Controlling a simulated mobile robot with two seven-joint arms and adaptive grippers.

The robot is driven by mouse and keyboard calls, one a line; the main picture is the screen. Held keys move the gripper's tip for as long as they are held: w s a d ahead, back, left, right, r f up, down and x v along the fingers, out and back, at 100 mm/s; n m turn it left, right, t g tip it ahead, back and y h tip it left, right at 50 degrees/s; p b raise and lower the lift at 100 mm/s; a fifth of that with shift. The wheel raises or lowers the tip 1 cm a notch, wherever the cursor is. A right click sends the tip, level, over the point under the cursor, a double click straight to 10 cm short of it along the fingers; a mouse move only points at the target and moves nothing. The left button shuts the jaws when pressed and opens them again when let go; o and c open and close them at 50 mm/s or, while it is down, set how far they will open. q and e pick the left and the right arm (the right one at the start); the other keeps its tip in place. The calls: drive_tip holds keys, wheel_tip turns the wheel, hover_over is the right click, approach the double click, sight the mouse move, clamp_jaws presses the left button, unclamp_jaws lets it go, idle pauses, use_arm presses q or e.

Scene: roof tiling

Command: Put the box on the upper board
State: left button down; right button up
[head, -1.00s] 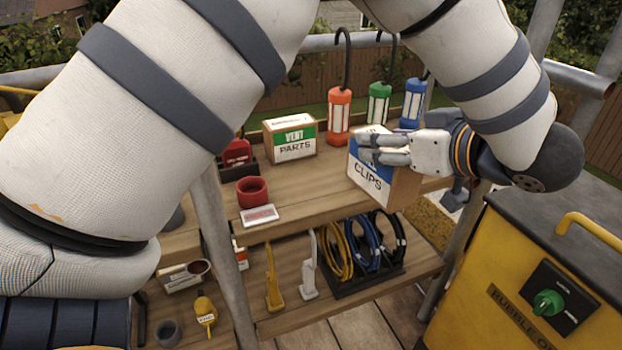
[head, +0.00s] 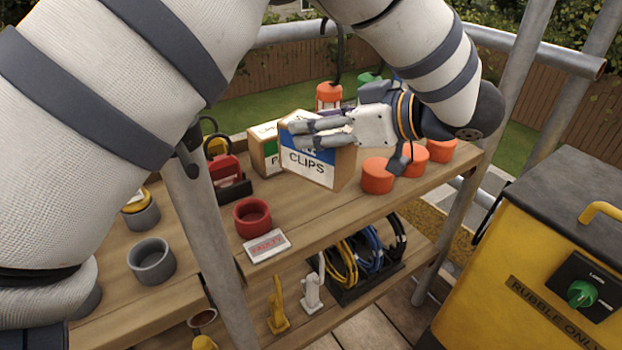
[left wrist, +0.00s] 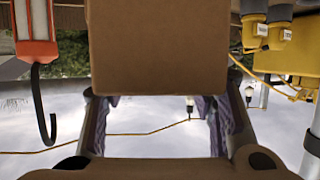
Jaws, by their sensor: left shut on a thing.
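The cardboard box (head: 312,165) has a white and blue label reading CLIPS. My left gripper (head: 325,133) is shut on its upper part, reaching from the right. The box is upright over the upper board (head: 330,210), in front of a second box with a green label (head: 264,150), which it partly hides. I cannot tell whether its base touches the board. In the left wrist view the box's plain brown side (left wrist: 158,45) fills the top middle, between the fingers. My right gripper is not in view.
On the upper board are a red cup (head: 252,218), a white tag card (head: 267,246), and several orange-red round pieces (head: 377,176) to the right of the box. Hooked lamps (head: 329,97) stand behind. A yellow rubble bin (head: 530,270) stands at right.

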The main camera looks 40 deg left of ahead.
sight(321, 160)
use_arm(q)
drive_tip(key=shift+f, duration=3.55)
drive_tip(key=c, duration=0.7)
unclamp_jaws()
drive_tip(key=shift+d+f, duration=0.1)
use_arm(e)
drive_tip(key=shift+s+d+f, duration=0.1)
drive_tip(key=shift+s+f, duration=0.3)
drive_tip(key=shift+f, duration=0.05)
use_arm(q)
drive_tip(key=shift+d+r, duration=0.15)
drive_tip(key=shift+r, duration=0.1)
drive_tip(key=b+v, duration=0.1)
drive_tip(key=v, duration=1)
drive_tip(key=shift+d+f+b, duration=0.1)
drive_tip(key=shift+f+b, duration=0.05)
drive_tip(key=shift+b, duration=0.2)
drive_tip(key=shift+d+r, duration=0.2)
drive_tip(key=shift+d, duration=0.05)
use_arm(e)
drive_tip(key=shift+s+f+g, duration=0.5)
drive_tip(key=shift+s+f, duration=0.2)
